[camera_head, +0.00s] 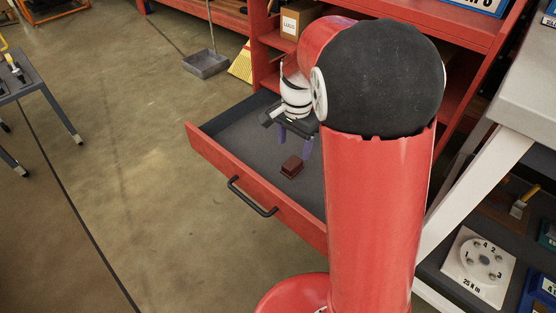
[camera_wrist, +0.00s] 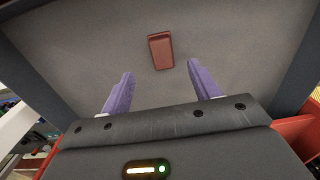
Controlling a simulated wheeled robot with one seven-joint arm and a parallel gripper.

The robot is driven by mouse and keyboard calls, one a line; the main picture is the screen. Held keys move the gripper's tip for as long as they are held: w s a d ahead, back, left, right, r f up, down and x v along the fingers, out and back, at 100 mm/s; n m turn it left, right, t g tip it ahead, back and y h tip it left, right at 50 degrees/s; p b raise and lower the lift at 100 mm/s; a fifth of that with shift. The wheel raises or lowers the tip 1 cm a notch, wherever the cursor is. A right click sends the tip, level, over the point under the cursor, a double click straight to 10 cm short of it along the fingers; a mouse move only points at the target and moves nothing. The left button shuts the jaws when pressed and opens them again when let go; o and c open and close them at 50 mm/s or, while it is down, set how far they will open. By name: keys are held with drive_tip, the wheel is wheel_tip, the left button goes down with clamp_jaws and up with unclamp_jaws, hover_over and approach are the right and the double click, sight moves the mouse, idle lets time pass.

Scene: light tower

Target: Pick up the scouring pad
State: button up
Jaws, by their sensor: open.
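The scouring pad (camera_head: 292,166) is a small dark red-brown block lying on the grey floor of an open red drawer (camera_head: 262,195). In the wrist view the pad (camera_wrist: 160,51) lies beyond the fingertips, roughly between their lines and a little right of the left one. My gripper (camera_head: 295,150) is over the drawer, behind the pad in the head view. Its two purple fingers, also seen in the wrist view (camera_wrist: 161,82), are spread apart with nothing between them. The pad appears apart from both fingers.
The drawer's raised front with a black handle (camera_head: 252,197) faces the open floor. Red shelving (camera_head: 400,20) stands behind, holding a cardboard box (camera_head: 297,20). A grey dustpan (camera_head: 206,64) is on the floor at the back. A white-framed bench (camera_head: 525,80) stands at the right.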

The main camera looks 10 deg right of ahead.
sight(293, 162)
drive_tip(key=shift+w+a+f, duration=0.1)
drive_tip(key=shift+w+f, duration=0.35)
drive_tip(key=shift+f, duration=0.05)
drive_tip(key=shift+w+f, duration=0.1)
drive_tip(key=shift+f, duration=0.25)
drive_tip(key=f, duration=0.2)
drive_tip(key=f+b, duration=0.1)
drive_tip(key=f, duration=0.4)
drive_tip(key=shift+d+b, duration=0.35)
drive_tip(key=c, duration=1.1)
drive_tip(key=shift+r, duration=0.1)
drive_tip(key=shift+c, duration=0.2)
drive_tip(key=shift+r, duration=0.1)
